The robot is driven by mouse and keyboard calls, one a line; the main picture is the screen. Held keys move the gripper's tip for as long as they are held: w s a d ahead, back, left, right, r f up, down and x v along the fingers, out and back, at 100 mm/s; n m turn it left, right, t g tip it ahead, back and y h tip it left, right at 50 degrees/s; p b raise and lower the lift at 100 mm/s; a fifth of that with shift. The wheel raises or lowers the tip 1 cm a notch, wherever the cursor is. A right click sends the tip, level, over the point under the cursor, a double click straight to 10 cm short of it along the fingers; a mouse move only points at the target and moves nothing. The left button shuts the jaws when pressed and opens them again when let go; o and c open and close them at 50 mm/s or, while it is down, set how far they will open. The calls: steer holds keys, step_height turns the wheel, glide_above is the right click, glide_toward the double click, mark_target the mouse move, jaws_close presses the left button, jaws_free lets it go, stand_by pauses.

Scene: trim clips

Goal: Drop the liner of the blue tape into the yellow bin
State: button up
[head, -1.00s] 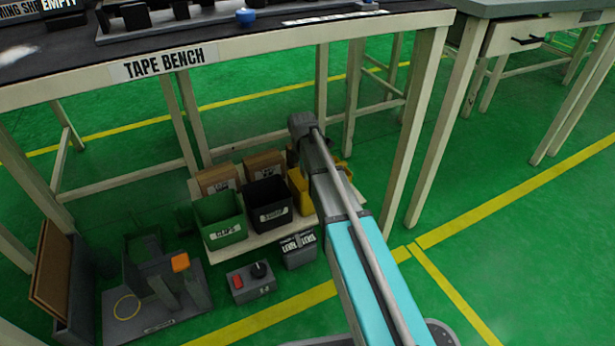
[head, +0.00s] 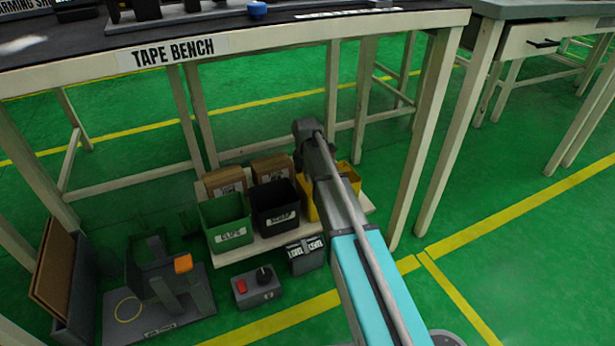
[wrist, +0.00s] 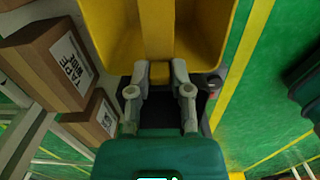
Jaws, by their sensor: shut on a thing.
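The yellow bin (head: 311,206) stands at the right end of the row of bins under the tape bench, partly hidden by my arm in the head view. In the wrist view the yellow bin (wrist: 105,35) fills the top. My gripper (wrist: 159,90) is shut on a narrow amber strip, which looks like the liner (wrist: 158,35). The strip runs from between the fingertips up across the bin's opening. I cannot tell how deep it reaches. My gripper is hidden behind the arm in the head view. A small blue round thing (head: 257,10) sits on the bench; I cannot tell if it is the tape.
A green bin (head: 226,222) and a black bin (head: 276,205) stand left of the yellow one. Cardboard boxes (head: 224,180) are behind them. A control box (head: 257,289) and a grey fixture (head: 165,285) are on the floor in front. Bench legs (head: 426,140) stand to the right.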

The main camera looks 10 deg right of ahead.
steer(key=o, duration=0.8)
steer(key=shift+r, duration=0.15)
step_height(320, 180, up, 2)
steer(key=p, duration=0.2)
steer(key=shift+r+p, duration=0.25)
steer(key=shift+p, duration=0.15)
steer(key=s+d, duration=0.2)
steer(key=s, duration=0.4)
steer(key=s+d+r+p, duration=0.1)
steer(key=s+d, duration=0.1)
steer(key=s, duration=0.4)
steer(key=s+d+r+p, duration=0.1)
steer(key=s+d, duration=0.1)
steer(key=s, duration=0.5)
stand_by(0.5)
steer(key=shift+s, duration=0.1)
